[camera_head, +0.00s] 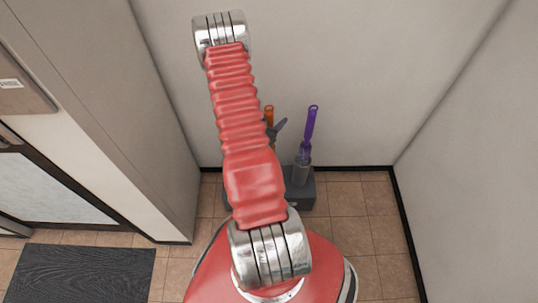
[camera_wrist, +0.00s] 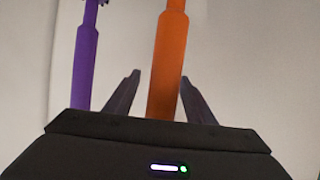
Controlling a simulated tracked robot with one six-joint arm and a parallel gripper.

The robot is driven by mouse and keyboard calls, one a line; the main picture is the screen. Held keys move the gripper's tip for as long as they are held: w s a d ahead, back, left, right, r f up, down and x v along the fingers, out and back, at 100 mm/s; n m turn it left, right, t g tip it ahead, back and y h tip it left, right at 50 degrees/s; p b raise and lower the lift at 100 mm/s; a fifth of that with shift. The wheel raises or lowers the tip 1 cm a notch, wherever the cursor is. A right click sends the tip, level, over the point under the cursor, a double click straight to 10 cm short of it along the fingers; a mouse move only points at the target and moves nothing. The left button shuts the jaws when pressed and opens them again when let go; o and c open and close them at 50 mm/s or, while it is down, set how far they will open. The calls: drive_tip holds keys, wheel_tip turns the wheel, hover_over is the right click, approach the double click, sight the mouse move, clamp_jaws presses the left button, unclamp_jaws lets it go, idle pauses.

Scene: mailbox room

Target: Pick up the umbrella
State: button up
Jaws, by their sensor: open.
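An orange umbrella (camera_head: 269,114) and a purple umbrella (camera_head: 311,128) stand nearly upright in a dark grey stand (camera_head: 306,190) against the back wall. In the head view, my red arm hides most of the orange one. My gripper (camera_head: 280,126) shows only in part beside it. In the wrist view, my gripper (camera_wrist: 160,77) is open, one finger on each side of the orange umbrella (camera_wrist: 168,55). I cannot tell whether they touch. The purple umbrella (camera_wrist: 86,60) is left of the fingers there.
Plain walls close in behind and on the right (camera_head: 470,150). A wall block (camera_head: 130,110) stands at left, with a glass-panelled door or cabinet (camera_head: 50,190) beside it. A dark mat (camera_head: 85,272) lies on the tiled floor. Bare tiles lie right of the stand.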

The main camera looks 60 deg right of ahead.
drive_tip(key=shift+c, duration=0.4)
clamp_jaws()
